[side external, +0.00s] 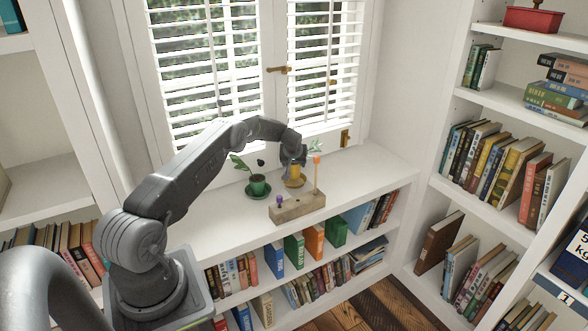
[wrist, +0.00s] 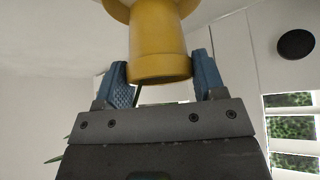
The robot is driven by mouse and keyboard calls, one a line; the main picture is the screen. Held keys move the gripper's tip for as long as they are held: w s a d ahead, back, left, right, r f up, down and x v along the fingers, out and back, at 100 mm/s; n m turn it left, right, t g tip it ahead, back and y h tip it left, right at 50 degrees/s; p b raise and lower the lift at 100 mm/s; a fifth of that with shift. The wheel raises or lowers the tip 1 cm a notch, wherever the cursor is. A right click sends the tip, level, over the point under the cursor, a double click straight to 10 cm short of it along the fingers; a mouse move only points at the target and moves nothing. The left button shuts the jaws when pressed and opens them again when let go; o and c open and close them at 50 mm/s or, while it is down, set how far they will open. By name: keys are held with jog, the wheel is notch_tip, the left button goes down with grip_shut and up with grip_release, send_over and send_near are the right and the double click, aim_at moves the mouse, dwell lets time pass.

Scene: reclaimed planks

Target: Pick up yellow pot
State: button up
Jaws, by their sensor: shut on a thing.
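The yellow pot (side external: 294,173) is at the yellow saucer (side external: 301,184) on the white window ledge in the side view. My gripper (side external: 293,160) reaches down to it from above, and leaves show beside the gripper. In the wrist view the yellow pot (wrist: 158,45) fills the space between the blue fingers of my gripper (wrist: 160,64). The gripper is shut on the pot. The yellow saucer (wrist: 116,10) shows partly at the top edge of the wrist view. I cannot tell whether the pot touches it.
A green pot (side external: 258,187) with a plant stands on a green saucer to the left. A wooden block (side external: 297,206) with purple and orange items stands in front. The window blinds (side external: 210,70) are behind. The ledge (side external: 225,222) is clear at the front left.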

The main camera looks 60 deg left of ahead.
jog(key=s+a+r, duration=0.4)
jog(key=s+r, duration=0.6)
jog(key=r, duration=0.1)
jog(key=shift+s+a, duration=0.2)
jog(key=shift+s, duration=0.2)
jog(key=shift+w, duration=0.1)
jog(key=w+d+f+m, duration=0.1)
jog(key=w+f, duration=0.2)
jog(key=w+d+f+m+t+h, duration=0.1)
jog(key=w+d+f, duration=0.1)
jog(key=w+f, duration=0.2)
jog(key=w+d+f+m, duration=0.1)
jog(key=w+f, duration=0.2)
jog(key=shift+w+d+f+m+t, duration=0.15)
jog(key=shift+w+f+m+t, duration=0.15)
jog(key=shift+m, duration=0.1)
jog(key=shift+f, duration=1.35)
jog(key=o, duration=1)
jog(key=shift+o, duration=1.3)
jog(key=shift+s+f, duration=0.1)
